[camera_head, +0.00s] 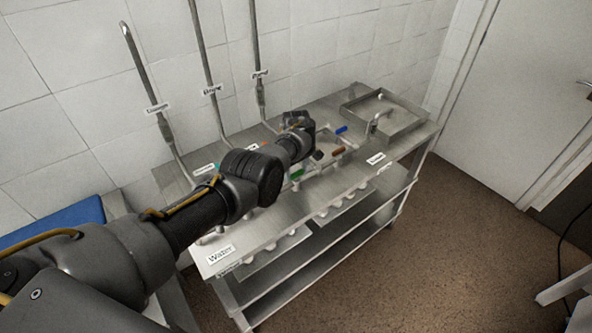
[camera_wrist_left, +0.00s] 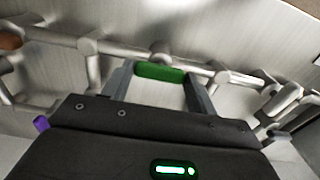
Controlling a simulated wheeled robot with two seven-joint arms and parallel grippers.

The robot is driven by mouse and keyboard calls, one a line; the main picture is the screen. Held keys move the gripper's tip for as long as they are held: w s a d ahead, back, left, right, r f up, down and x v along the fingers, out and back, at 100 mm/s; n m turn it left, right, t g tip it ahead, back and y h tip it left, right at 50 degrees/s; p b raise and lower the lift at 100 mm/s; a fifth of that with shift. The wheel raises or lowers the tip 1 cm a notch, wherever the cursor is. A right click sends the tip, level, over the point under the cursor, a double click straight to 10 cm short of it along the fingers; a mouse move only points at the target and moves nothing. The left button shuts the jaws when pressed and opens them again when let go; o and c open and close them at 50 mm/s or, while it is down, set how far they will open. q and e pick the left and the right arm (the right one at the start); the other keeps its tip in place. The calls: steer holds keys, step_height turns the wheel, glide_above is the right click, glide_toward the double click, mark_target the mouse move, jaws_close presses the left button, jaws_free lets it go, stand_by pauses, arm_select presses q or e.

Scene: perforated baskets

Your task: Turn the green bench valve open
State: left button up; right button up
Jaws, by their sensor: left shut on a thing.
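The green bench valve (camera_head: 297,174) has a green handle on a pale pipe run along the metal bench. In the left wrist view the green handle (camera_wrist_left: 160,72) lies crosswise between the two fingers of my left gripper (camera_wrist_left: 158,82). My left gripper is shut on this handle. In the head view my left arm reaches in from the lower left over the bench, and the wrist partly hides the pipework behind it. The fingertips are hard to make out there. My right gripper is not in view.
A brown handle (camera_head: 338,150) and a blue handle (camera_head: 341,130) sit close by on the right. Tall pipes (camera_head: 153,90) rise along the tiled wall. The floor (camera_head: 420,260) in front is clear.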

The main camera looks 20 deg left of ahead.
mark_target(296, 172)
arm_select(q)
steer(key=shift+f, duration=0.1)
steer(key=o, duration=1)
step_height(296, 172, up, 11)
steer(key=p, duration=0.1)
steer(key=shift+p, duration=0.4)
